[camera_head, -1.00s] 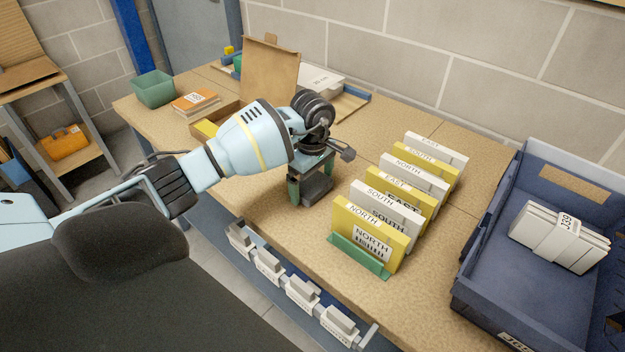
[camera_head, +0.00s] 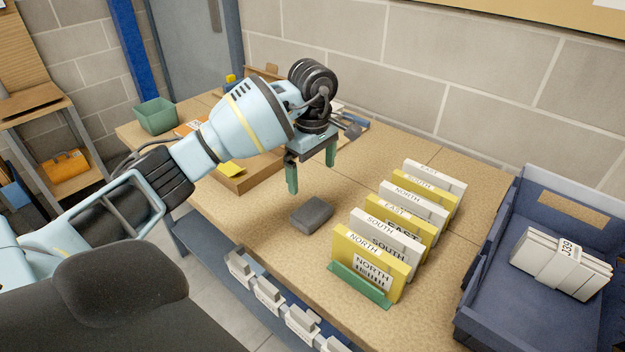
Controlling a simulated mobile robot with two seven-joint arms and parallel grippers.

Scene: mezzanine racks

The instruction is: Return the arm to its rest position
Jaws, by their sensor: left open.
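My left arm comes in from the left in the head view. My left gripper (camera_head: 311,168) hangs above the wooden table, its green fingers pointing down and apart, with nothing between them. A dark grey block (camera_head: 311,215) lies on the table below and in front of the gripper, clear of the fingers. My right gripper is not in view.
A row of white and yellow labelled cards (camera_head: 385,245) stands in a green holder (camera_head: 360,285) right of the block. A blue bin (camera_head: 500,262) with a banded white bundle (camera_head: 562,262) is at the right. A green tub (camera_head: 156,116) stands at the far left.

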